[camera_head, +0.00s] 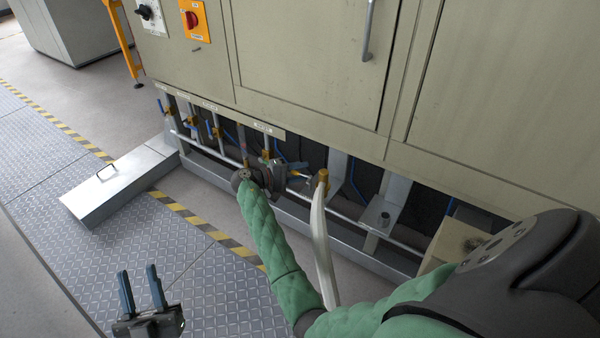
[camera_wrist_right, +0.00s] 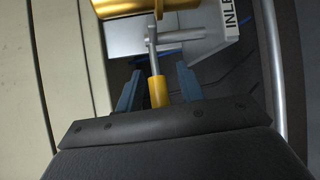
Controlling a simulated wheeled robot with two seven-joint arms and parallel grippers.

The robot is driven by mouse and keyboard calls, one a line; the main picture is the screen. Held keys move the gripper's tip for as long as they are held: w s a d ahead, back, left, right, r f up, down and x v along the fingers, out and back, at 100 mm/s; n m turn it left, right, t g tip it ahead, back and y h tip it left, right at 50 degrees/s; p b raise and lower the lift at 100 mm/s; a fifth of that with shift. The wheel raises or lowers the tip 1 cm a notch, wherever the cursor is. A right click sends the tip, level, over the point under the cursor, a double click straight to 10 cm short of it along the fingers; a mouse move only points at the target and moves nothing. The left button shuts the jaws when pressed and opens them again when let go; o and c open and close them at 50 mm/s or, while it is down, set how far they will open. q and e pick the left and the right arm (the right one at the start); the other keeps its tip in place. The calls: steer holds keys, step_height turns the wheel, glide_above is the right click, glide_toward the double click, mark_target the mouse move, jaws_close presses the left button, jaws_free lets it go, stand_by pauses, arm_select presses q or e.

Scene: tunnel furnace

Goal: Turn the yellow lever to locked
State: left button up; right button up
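The yellow lever (camera_wrist_right: 157,91) shows in the right wrist view. Its yellow grip points toward my right gripper, and a grey stem joins it to a brass-coloured valve body (camera_wrist_right: 140,6) at the top. My right gripper (camera_wrist_right: 158,82) is open, with its two blue fingers on either side of the grip and a gap visible on both sides. In the head view my right gripper (camera_head: 291,169) is at the low pipework, beside a brass fitting (camera_head: 323,177); the lever is small and partly hidden there. My left gripper (camera_head: 141,288) is open and empty at the lower left, away from the pipes.
A label plate (camera_wrist_right: 230,20) reading "INLE…" is beside the valve. The cabinet (camera_head: 300,60) overhangs the pipes. A pale curved hose (camera_head: 322,250) hangs next to my right arm. Several other valves stand left along the pipe. A metal box (camera_head: 115,185) lies on the floor plates.

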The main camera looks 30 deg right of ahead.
jaws_close()
stand_by(0.3)
